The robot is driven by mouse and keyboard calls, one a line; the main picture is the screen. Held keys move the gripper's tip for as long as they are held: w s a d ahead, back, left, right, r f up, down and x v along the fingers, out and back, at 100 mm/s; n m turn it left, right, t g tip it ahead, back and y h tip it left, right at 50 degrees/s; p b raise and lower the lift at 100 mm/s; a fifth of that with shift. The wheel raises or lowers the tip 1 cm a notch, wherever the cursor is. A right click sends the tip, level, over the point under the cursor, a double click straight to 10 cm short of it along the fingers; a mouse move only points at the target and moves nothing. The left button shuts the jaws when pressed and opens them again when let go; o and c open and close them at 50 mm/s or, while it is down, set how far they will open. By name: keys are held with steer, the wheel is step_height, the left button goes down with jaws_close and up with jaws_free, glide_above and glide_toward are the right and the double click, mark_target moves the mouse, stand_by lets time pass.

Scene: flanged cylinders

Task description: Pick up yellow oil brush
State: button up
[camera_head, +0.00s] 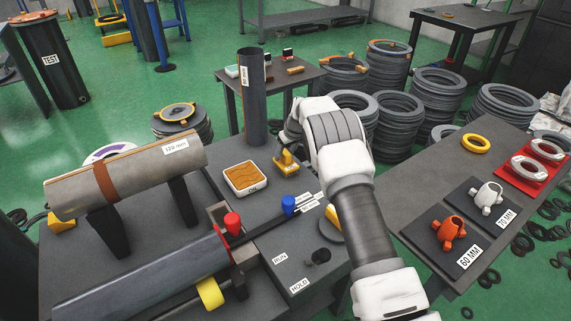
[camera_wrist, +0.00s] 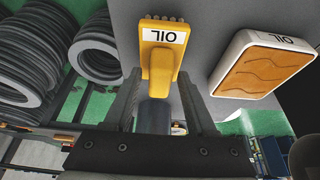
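The yellow oil brush (camera_head: 286,161) stands on the dark bench, just right of the oil tray (camera_head: 246,177). In the wrist view the brush (camera_wrist: 160,62) shows a white OIL label and bristle tufts along one edge. My gripper (camera_wrist: 160,88) is open, with a dark finger on each side of the brush's narrow end. Gaps show between the fingers and the brush, and I see no grip on it. In the head view my wrist hides most of the gripper, just above the brush. The oil tray (camera_wrist: 265,66) lies to the right in the wrist view.
A tall dark cylinder (camera_head: 252,100) stands close behind the brush. A blue-handled lever (camera_head: 289,205) and a red one (camera_head: 232,222) are in front. A 120 mm cylinder (camera_head: 125,178) rests on supports at left. The right table holds orange and white fittings (camera_head: 449,232).

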mark_target(285, 152)
jaws_close()
steer(key=shift+r, duration=0.15)
step_height(285, 152, up, 4)
steer(key=shift+r+p, duration=0.15)
steer(key=shift+p, duration=0.85)
steer(key=s+d+r+p, duration=0.2)
steer(key=d+r, duration=0.4)
steer(key=d, duration=0.5)
steer(key=shift+s+d+r+p, duration=0.15)
steer(key=shift+s+r+p, duration=0.15)
steer(key=shift+s, duration=0.15)
steer(key=shift+f, duration=0.1)
steer(key=c, duration=0.5)
jaws_free()
steer(key=shift+c, duration=0.2)
jaws_close()
